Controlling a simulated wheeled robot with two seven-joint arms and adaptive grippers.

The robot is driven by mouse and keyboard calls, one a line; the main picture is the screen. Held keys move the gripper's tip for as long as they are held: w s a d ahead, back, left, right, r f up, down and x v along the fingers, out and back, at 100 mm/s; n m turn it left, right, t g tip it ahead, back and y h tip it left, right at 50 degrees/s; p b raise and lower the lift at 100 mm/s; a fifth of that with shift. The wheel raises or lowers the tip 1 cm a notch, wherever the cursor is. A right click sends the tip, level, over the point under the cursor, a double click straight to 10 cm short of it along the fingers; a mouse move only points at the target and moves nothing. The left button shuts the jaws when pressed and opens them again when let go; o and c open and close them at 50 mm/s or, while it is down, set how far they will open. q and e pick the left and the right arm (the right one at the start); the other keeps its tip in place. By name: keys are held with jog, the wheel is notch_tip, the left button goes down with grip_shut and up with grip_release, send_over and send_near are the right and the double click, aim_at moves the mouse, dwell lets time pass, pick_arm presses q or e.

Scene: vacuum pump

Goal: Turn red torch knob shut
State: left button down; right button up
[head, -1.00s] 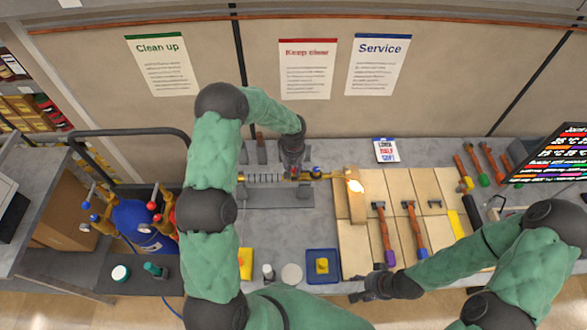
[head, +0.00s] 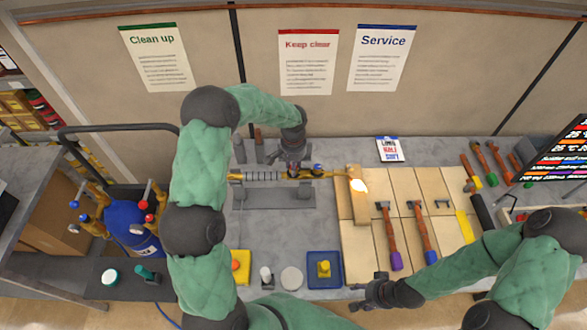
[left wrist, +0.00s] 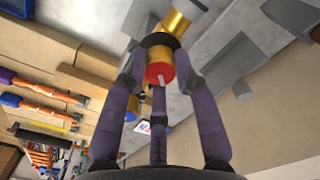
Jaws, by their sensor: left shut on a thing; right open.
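The torch (head: 262,176) lies in a stand on the bench, its brass nozzle pointing right with a bright flame (head: 358,185) at the tip. The red knob (left wrist: 160,74) shows in the left wrist view between the fingers of my left gripper (left wrist: 160,68), which is shut on it from above. In the head view my left gripper (head: 294,167) hides most of that knob. A blue knob (head: 317,168) sits just right of it. My right gripper (head: 368,292) is open and empty at the bench's front edge.
Wooden boards (head: 388,260) with hammers (head: 424,230) lie right of the torch. A blue tray (head: 312,283) and a grey disc (head: 291,278) are at the front. A cart with a blue cylinder (head: 130,225) stands left.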

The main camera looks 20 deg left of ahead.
pick_arm(q)
jog(key=m+b, duration=0.1)
jog(key=m, duration=0.3)
jog(key=shift+f+m, duration=0.1)
jog(key=shift+m, duration=0.2)
jog(key=m+b, duration=0.1)
jog(key=m, duration=0.3)
jog(key=shift+m, duration=0.3)
jog(key=c, duration=0.9)
grip_release()
jog(key=shift+c, duration=0.2)
jog(key=shift+r, duration=0.2)
notch_tip(320, 180, up, 12)
jog(key=shift+f, duration=0.15)
